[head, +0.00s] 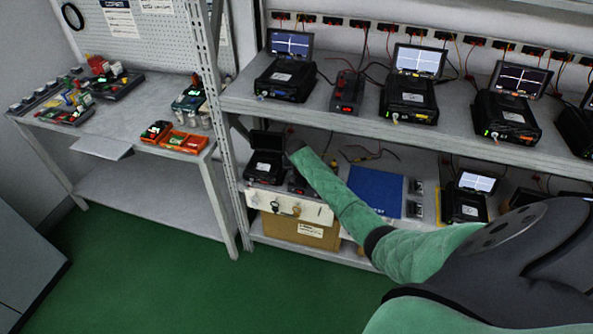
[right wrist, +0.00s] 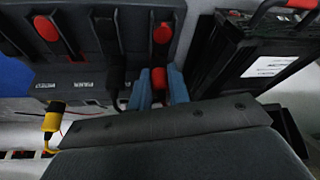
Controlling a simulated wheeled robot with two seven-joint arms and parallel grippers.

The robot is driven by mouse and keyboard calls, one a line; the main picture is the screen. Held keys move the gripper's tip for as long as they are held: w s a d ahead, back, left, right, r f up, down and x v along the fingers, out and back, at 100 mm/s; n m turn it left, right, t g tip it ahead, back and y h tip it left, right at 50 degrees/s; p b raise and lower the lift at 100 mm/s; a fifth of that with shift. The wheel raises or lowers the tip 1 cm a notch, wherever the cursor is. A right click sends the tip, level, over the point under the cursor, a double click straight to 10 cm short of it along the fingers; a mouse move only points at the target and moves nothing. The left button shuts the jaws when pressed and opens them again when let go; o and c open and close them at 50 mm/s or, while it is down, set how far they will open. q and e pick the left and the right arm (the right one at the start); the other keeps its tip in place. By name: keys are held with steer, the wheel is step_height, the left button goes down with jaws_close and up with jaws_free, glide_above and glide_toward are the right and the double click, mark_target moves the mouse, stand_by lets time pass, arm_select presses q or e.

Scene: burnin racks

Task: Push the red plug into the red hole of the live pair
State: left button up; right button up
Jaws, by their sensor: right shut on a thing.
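My right gripper (right wrist: 159,92) has blue fingers shut on the red plug (right wrist: 158,78) in the right wrist view. The plug is up against a dark socket box (right wrist: 80,70) with printed labels; whether its tip is in a hole is hidden. A black plug or lead (right wrist: 115,75) is beside it on the same box. Red round parts show on the box, at its left (right wrist: 47,28) and above the plug (right wrist: 163,33). In the head view my right arm reaches to the lower shelf, by a dark box (head: 298,184). My left gripper is out of view.
A black instrument (right wrist: 250,50) stands close right of the gripper in the wrist view. A yellow plug (right wrist: 53,116) hangs at left. In the head view, the upper shelf (head: 330,112) overhangs the work area; a blue mat (head: 375,190) lies right of it.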

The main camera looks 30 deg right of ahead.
steer(key=shift+f, duration=0.35)
stand_by(0.4)
steer(key=o, duration=1.3)
steer(key=shift+r, duration=0.1)
steer(key=shift+r+p, duration=2.45)
steer(key=shift+r, duration=0.2)
